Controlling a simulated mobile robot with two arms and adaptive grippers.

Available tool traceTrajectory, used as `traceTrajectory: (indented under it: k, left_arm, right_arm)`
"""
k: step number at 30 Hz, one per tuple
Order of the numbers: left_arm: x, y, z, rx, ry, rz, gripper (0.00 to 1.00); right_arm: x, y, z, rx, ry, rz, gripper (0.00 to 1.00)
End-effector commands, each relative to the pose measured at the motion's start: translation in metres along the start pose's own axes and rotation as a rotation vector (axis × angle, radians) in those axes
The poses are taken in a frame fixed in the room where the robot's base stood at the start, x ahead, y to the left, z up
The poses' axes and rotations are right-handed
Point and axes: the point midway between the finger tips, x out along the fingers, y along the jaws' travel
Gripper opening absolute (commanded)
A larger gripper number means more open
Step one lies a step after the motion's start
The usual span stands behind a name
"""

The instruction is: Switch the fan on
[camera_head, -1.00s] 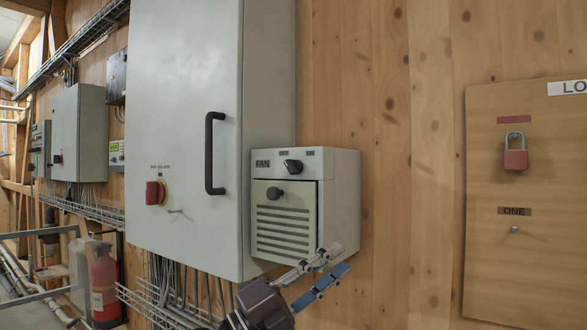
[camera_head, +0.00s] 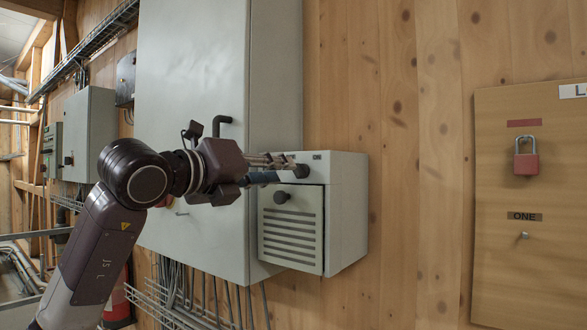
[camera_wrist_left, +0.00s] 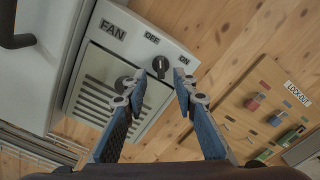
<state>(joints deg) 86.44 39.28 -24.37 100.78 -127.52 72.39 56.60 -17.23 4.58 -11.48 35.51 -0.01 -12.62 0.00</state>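The fan box (camera_head: 345,215) is a light grey case on the wooden wall. It has a black rotary switch (camera_head: 301,171) at the top and a slatted front panel (camera_head: 290,235) with a round knob (camera_head: 282,196). In the left wrist view the switch (camera_wrist_left: 160,66) sits below the OFF label (camera_wrist_left: 152,38), with the ON label (camera_wrist_left: 184,58) to its right. My left gripper (camera_head: 283,168) reaches in from the left at the switch. In the wrist view its fingers (camera_wrist_left: 156,84) are apart, with the switch between or just beyond the tips; contact cannot be told. My right gripper is out of view.
A tall grey cabinet (camera_head: 195,60) with a black handle (camera_head: 222,122) stands left of the fan box, partly behind my left arm. A lockout board (camera_head: 530,220) with a red padlock (camera_head: 526,163) is at right. Bare wooden wall (camera_head: 420,200) lies between. Cables (camera_head: 200,295) run below the cabinet.

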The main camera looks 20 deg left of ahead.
Motion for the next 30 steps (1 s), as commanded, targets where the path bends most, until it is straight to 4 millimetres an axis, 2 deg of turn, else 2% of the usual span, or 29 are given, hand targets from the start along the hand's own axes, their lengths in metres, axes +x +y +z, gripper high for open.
traceTrajectory:
  k: [3, 9, 13, 20, 21, 28, 30]
  left_arm:
    - [0.021, -0.002, 0.002, -0.002, 0.004, -0.001, 0.26]
    - [0.048, -0.002, 0.001, -0.002, 0.003, -0.002, 0.26]
    - [0.055, -0.001, -0.001, 0.0, 0.003, -0.003, 0.26]
    - [0.056, -0.001, -0.001, 0.0, 0.002, -0.003, 0.26]
    - [0.056, -0.001, -0.001, 0.001, 0.002, -0.003, 0.25]
    - [0.056, -0.001, -0.001, 0.001, 0.002, -0.004, 0.0]
    - [0.056, -0.001, -0.001, 0.001, 0.002, -0.003, 0.0]
  right_arm:
    - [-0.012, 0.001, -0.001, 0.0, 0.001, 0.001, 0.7]
    - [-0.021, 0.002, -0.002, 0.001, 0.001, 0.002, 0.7]
    - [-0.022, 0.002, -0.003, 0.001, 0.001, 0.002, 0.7]
    - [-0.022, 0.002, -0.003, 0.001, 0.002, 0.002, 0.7]
    - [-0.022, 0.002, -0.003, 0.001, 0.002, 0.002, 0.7]
    - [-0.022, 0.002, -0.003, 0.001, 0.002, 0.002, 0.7]
    - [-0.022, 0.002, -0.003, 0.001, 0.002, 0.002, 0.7]
